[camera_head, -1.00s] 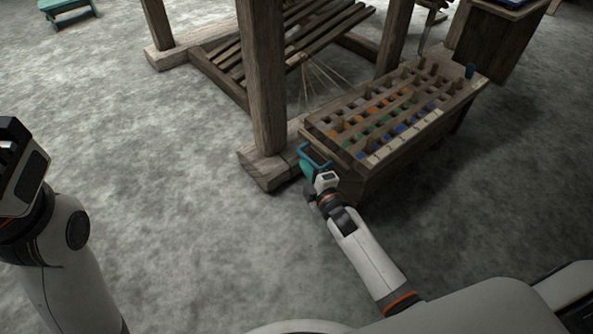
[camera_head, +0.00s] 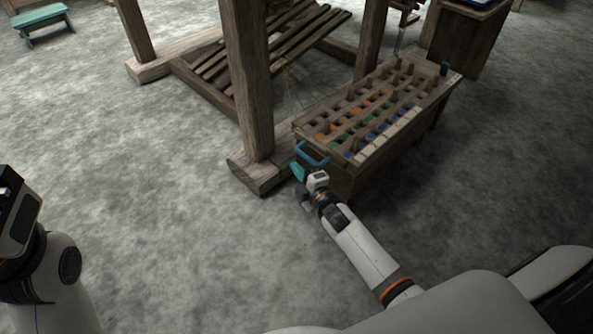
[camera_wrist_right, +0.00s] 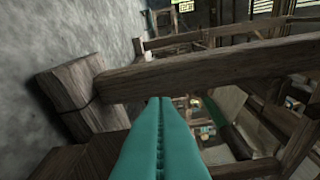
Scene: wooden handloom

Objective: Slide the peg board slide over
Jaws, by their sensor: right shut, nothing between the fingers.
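The peg board (camera_head: 385,105) is the slotted wooden top of a long box in the head view, with upright pegs and rows of orange, green, blue and pale squares. A blue handle (camera_head: 313,154) is at its near left end. My right gripper (camera_head: 297,172) is shut and empty, its teal fingers just left of and below the handle, apparently apart from it. In the right wrist view the shut teal fingers (camera_wrist_right: 160,130) point at wooden beams; the handle does not show there. My left gripper (camera_head: 6,190) is cut off at the left edge, and its jaw state is unclear.
A thick loom post (camera_head: 248,80) stands on a wooden foot (camera_head: 255,175) close left of my right gripper. Slanted slats (camera_head: 280,50) lie behind it. A wooden cabinet (camera_head: 465,40) is beyond the box's far end. The grey floor in front is clear.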

